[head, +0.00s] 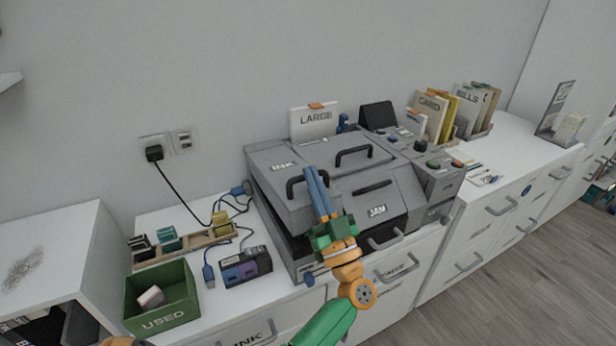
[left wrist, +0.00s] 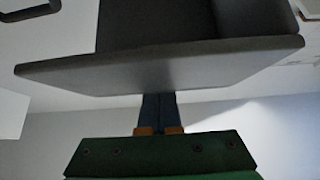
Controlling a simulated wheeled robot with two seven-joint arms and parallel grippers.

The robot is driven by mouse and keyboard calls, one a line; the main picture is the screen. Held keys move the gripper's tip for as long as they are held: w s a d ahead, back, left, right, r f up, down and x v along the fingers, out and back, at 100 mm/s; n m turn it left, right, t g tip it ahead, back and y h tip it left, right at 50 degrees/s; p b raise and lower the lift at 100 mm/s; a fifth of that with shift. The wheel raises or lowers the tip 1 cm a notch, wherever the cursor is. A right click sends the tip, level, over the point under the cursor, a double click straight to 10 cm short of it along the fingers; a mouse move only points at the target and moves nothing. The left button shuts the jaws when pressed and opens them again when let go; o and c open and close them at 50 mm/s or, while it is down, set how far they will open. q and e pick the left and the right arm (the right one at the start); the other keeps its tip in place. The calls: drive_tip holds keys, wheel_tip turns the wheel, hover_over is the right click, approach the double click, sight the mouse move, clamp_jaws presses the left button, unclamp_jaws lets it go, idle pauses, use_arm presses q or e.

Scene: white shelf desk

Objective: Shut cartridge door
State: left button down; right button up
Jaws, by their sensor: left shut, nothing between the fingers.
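The grey printer (head: 380,190) stands on the white desk. Its cartridge door, the panel marked INK (head: 283,166), has a black handle and sits raised at the front left, with a dark gap under its front edge. My left gripper (head: 316,180) is shut and empty, its blue fingers side by side over the door's front part, next to the handle. In the left wrist view, a grey panel edge (left wrist: 160,66) crosses in front of the shut fingers (left wrist: 158,108) and hides their tips; contact cannot be told.
A green USED bin (head: 162,300), a purple-and-black cartridge (head: 246,267) and a wooden cartridge rack (head: 185,246) stand left of the printer. A black cable runs from the wall socket. The JAM panel (head: 377,211) is right of my gripper. Folders (head: 465,108) stand at the back right.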

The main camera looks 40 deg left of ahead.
use_arm(q)
drive_tip(key=shift+t+y, duration=0.3)
drive_tip(key=shift+y, duration=0.3)
drive_tip(key=f+b, duration=0.2)
drive_tip(key=f, duration=0.1)
drive_tip(key=f+b, duration=0.1)
drive_tip(key=b, duration=0.1)
drive_tip(key=shift+s+d+f, duration=0.25)
drive_tip(key=shift+d+f, duration=0.1)
drive_tip(key=shift+d, duration=0.05)
drive_tip(key=shift+d+f, duration=0.1)
drive_tip(key=shift+f, duration=0.1)
drive_tip(key=shift+s, duration=0.1)
use_arm(e)
wheel_tip(320, 180, down, 6)
drive_tip(key=shift+d, duration=0.2)
